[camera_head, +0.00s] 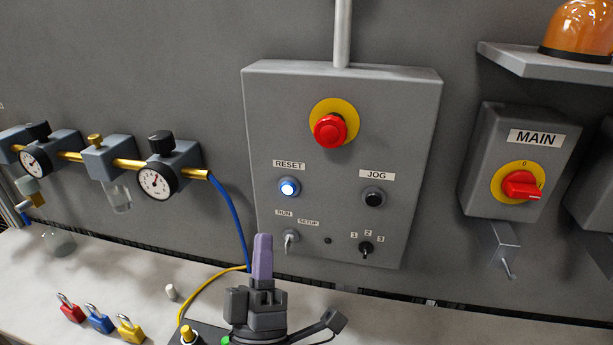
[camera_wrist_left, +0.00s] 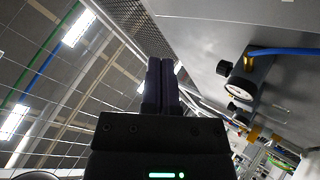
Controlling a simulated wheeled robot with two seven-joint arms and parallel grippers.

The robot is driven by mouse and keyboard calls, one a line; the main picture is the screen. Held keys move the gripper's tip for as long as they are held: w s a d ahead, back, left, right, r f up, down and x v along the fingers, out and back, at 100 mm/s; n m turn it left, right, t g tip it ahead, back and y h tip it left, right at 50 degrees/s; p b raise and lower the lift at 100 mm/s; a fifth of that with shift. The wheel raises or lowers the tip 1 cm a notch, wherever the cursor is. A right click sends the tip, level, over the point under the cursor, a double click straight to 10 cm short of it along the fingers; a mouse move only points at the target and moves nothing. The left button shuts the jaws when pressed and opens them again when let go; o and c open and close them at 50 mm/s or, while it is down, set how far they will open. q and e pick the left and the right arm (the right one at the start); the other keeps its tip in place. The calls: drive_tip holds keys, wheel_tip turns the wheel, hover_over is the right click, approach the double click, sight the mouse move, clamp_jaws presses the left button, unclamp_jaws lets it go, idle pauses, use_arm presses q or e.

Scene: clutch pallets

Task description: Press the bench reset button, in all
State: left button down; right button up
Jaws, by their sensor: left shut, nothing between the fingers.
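The reset button (camera_head: 289,187) is a lit blue-white button under the RESET label, on the left of the grey control box (camera_head: 340,100) on the wall. My left gripper (camera_head: 263,240) is in front of the box, below and to the left of the button, with its purple fingers pointing up. The fingers are shut together and empty; they also show in the left wrist view (camera_wrist_left: 161,75). In the head view the fingertips appear apart from the button. The button is not seen in the left wrist view. My right gripper is in no view.
The box also carries a red emergency stop (camera_head: 330,130), a black JOG button (camera_head: 374,197), a key switch (camera_head: 291,236) and a selector (camera_head: 365,247). Gauges (camera_head: 157,182) and a blue hose (camera_head: 230,215) are at left. Padlocks (camera_head: 100,319) lie on the bench. A MAIN switch (camera_head: 521,185) is at right.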

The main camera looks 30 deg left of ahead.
sight(289, 188)
use_arm(q)
drive_tip(key=shift+s+r, duration=0.1)
drive_tip(key=shift+s, duration=0.05)
drive_tip(key=shift+w+a+b, duration=0.35)
drive_tip(key=shift+w+b, duration=0.05)
drive_tip(key=shift+w, duration=1.05)
drive_tip(key=shift+w+a+b, duration=0.35)
drive_tip(key=shift+w, duration=1.1)
drive_tip(key=shift+w+a+b, duration=0.35)
drive_tip(key=shift+w+b, duration=0.05)
drive_tip(key=shift+w, duration=1.05)
drive_tip(key=shift+w+a, duration=0.1)
drive_tip(key=shift+w, duration=0.3)
